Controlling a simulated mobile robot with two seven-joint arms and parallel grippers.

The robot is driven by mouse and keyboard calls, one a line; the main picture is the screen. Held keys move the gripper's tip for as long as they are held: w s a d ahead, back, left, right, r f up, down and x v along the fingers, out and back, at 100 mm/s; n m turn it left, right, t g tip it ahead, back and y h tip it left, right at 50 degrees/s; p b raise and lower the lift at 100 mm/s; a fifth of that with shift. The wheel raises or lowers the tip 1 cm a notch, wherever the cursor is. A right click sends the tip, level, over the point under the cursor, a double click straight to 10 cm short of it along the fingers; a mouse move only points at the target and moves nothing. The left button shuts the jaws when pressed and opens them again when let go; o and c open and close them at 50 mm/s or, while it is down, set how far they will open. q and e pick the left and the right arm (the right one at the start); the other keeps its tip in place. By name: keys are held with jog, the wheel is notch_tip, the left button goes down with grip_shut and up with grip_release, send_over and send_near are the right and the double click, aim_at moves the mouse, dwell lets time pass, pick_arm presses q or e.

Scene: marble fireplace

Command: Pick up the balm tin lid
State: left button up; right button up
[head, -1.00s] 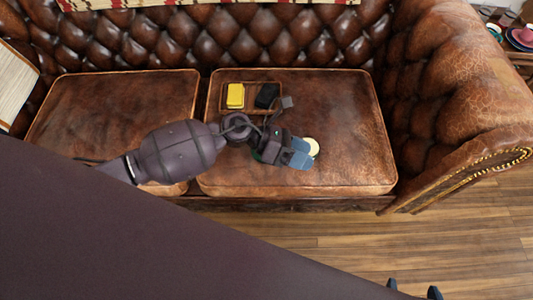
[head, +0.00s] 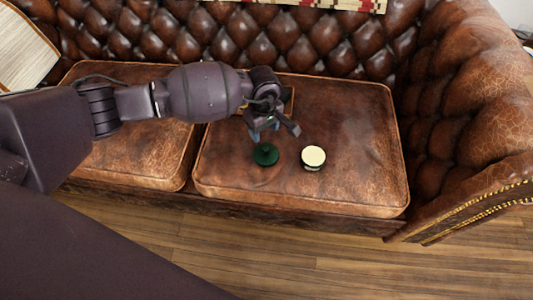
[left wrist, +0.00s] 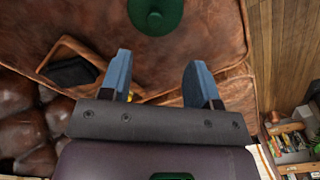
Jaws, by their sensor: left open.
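The balm tin lid (head: 265,155) is a dark green disc with a small knob, lying on the right seat cushion. It also shows at the top of the left wrist view (left wrist: 155,14), beyond the fingertips. The open balm tin (head: 313,156), with a pale cream top, stands to the right of the lid, apart from it. My left gripper (head: 265,132) is just behind the lid in the head view. In the left wrist view, its blue fingers (left wrist: 158,62) are spread with nothing gripped between them. My right gripper is out of view.
A wooden tray (left wrist: 60,50) holds a black item (left wrist: 72,72) and a yellow item, partly hidden by my gripper. My left arm covers most of the tray in the head view. The right cushion (head: 350,110) is clear around the tin. The tufted backrest (head: 300,50) rises behind.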

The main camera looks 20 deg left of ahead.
pick_arm(q)
jog(key=b, duration=0.1)
send_over(266, 148)
jog(key=f, duration=0.2)
jog(key=s+f, duration=0.1)
jog(key=f, duration=0.1)
jog(key=shift+a+f, duration=0.2)
jog(key=shift+f, duration=0.1)
jog(key=f+b, duration=0.1)
jog(key=f, duration=0.2)
jog(key=w+f+b, duration=0.1)
jog(key=f, duration=0.1)
jog(key=shift+d+f+b, duration=0.15)
jog(key=shift+f+b, duration=0.15)
jog(key=shift+f, duration=0.05)
jog(key=shift+r, duration=0.1)
jog(key=c, duration=1)
